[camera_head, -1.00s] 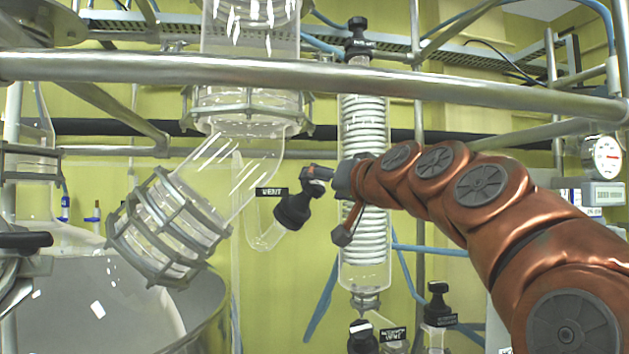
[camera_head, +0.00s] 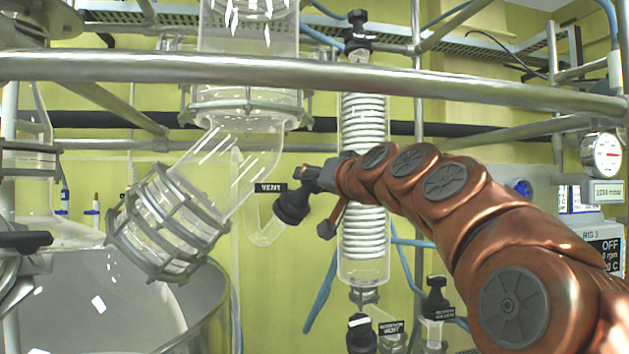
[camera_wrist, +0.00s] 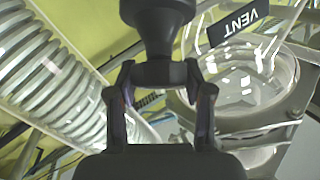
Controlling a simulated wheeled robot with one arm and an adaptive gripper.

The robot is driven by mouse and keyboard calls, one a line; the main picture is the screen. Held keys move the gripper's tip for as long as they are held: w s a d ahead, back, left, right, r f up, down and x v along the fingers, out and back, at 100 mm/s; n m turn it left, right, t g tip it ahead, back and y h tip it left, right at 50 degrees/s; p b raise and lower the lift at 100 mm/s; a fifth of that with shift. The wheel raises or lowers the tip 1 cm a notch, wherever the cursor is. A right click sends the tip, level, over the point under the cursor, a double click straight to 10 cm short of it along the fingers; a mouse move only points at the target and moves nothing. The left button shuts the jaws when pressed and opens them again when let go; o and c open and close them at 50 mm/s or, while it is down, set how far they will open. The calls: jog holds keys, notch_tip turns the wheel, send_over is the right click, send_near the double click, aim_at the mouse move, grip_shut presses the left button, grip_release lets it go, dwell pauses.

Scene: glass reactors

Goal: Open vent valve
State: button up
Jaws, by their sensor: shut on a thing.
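The vent valve (camera_head: 292,207) is a black knob on a slanted clear glass side arm, beside a black label reading VENT (camera_head: 270,188). My gripper (camera_head: 308,178) is at the upper end of this knob, coming from the right. In the wrist view the black valve knob (camera_wrist: 160,22) reaches down from the top edge, and its wide end sits between the two fingers of my gripper (camera_wrist: 160,90). The fingers are shut on it from both sides. The valve's inside opening is not visible.
A glass coil condenser (camera_head: 362,255) stands behind my arm. A steel rail (camera_head: 300,68) crosses above. A caged glass elbow (camera_head: 165,225) is left of the valve. Other black-capped valves (camera_head: 361,335) sit below. A pressure gauge (camera_head: 607,155) is at the right.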

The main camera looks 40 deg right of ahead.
jog(key=c, duration=0.3)
jog(key=shift+f+n+y+b, duration=0.15)
jog(key=shift+n+y+b, duration=0.15)
jog(key=shift+b, duration=0.25)
jog(key=shift+f+b, duration=0.1)
jog(key=shift+b, duration=0.25)
jog(key=n+y+b, duration=0.2)
jog(key=b, duration=0.1)
jog(key=shift+n+t, duration=0.3)
jog(key=shift+t, duration=0.1)
jog(key=shift+n+y+b, duration=1)
jog(key=shift+r+n+y, duration=0.25)
jog(key=shift+n+y, duration=0.95)
jog(key=shift+n, duration=0.2)
jog(key=n+g+y+p, duration=0.1)
jog(key=n+y+p, duration=0.2)
jog(key=n, duration=0.1)
jog(key=shift+r, duration=0.2)
jog(key=shift+n+y+p, duration=0.3)
jog(key=shift+y+p, duration=0.1)
jog(key=shift+p, duration=0.1)
